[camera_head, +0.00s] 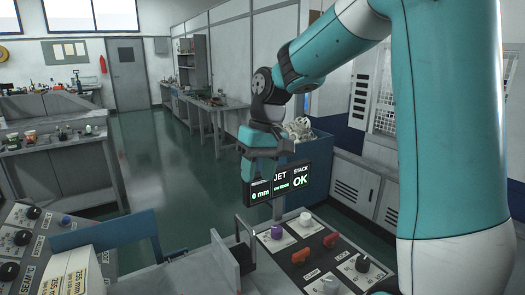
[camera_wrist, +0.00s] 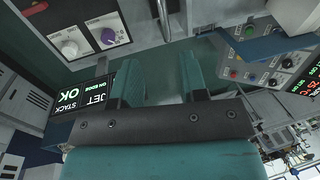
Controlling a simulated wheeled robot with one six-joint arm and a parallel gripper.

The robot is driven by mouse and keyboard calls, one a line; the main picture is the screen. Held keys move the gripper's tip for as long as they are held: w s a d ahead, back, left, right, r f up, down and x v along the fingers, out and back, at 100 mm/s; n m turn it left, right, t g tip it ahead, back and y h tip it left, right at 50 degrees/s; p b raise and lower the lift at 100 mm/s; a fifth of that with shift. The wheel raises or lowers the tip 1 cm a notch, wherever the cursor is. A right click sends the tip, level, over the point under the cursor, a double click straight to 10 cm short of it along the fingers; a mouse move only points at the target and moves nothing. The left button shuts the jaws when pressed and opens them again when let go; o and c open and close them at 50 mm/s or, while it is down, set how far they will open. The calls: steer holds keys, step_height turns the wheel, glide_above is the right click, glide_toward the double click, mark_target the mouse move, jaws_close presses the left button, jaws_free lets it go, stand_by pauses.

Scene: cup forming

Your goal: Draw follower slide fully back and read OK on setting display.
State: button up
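The black setting display (camera_head: 290,186) reads "JET", "0 mm", "STACK" and a green "OK" in the head view. In the wrist view the same display (camera_wrist: 88,97) appears inverted with "OK" and a smaller line that looks like "ON EDGE". My teal gripper (camera_head: 262,170) hangs over the machine, its fingers in front of the display's left part in the head view. In the wrist view my gripper (camera_wrist: 160,85) has its two fingers apart with nothing visible between them. A grey upright plate (camera_head: 226,262) stands low centre; I cannot tell whether it is the follower slide.
A control panel (camera_head: 322,272) with purple, white, red and dark knobs lies below the display. A blue bar (camera_head: 105,232) and white labelled cylinder (camera_head: 75,275) are at lower left, beside another knob panel (camera_head: 18,222). Green floor (camera_head: 150,160) is open behind.

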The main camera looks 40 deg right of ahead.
steer(key=r, duration=0.2)
steer(key=d+r, duration=0.1)
steer(key=r, duration=0.2)
steer(key=shift+s+r, duration=0.1)
steer(key=shift+r, duration=0.2)
